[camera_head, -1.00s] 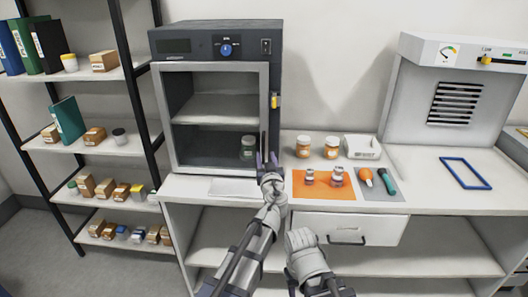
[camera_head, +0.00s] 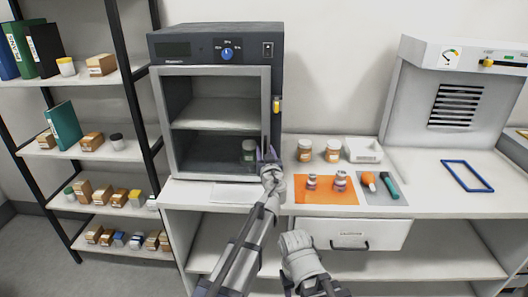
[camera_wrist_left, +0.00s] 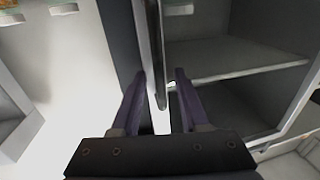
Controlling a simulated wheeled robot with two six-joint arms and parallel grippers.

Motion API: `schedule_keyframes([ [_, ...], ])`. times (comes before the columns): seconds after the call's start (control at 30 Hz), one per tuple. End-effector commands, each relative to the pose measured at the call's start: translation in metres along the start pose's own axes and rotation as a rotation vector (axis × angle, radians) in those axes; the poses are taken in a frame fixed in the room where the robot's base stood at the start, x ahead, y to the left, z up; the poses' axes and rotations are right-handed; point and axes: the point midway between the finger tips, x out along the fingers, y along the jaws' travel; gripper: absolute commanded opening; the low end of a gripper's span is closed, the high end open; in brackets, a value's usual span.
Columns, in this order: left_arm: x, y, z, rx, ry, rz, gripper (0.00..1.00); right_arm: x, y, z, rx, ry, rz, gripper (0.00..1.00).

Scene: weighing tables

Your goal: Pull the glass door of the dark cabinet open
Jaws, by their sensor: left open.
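The dark cabinet (camera_head: 216,48) stands on the left part of the bench. Its glass door, with a pale frame (camera_head: 168,125), looks closed; a shelf and a small jar (camera_head: 248,150) show through it. A dark upright handle (camera_wrist_left: 157,85) is on the door's right side. My left gripper (camera_head: 267,153) is in front of the door's lower right edge. In the left wrist view, its two fingers (camera_wrist_left: 161,92) are open, with the handle between them; I cannot tell whether they touch it. My right arm's end (camera_head: 297,241) is low in front of the bench; its fingers are hidden.
To the right, jars (camera_head: 333,151), a white device (camera_head: 362,149), an orange mat (camera_head: 325,197) and a grey mat (camera_head: 385,195) with small tools crowd the bench. A drawer (camera_head: 352,234) is below. A shelf rack (camera_head: 88,156) stands at left.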

Motion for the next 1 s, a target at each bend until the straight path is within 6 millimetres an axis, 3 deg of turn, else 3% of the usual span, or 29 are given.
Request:
schedule_keyframes([
  [0.07, -0.0001, -0.0001, 0.0000, 0.000, 0.000, 0.000, 0.38, 0.0000, 0.0000, 0.0000, 0.000, 0.000, 0.000, 0.50],
  [0.4, -0.0002, 0.0001, 0.0000, 0.000, 0.000, 0.000, 0.00, 0.0000, 0.0000, 0.0000, 0.000, 0.000, 0.000, 0.50],
  [1.0, -0.0003, 0.0003, 0.0000, 0.000, 0.000, 0.001, 0.00, 0.0000, 0.0000, -0.0001, 0.000, 0.000, 0.000, 0.50],
])
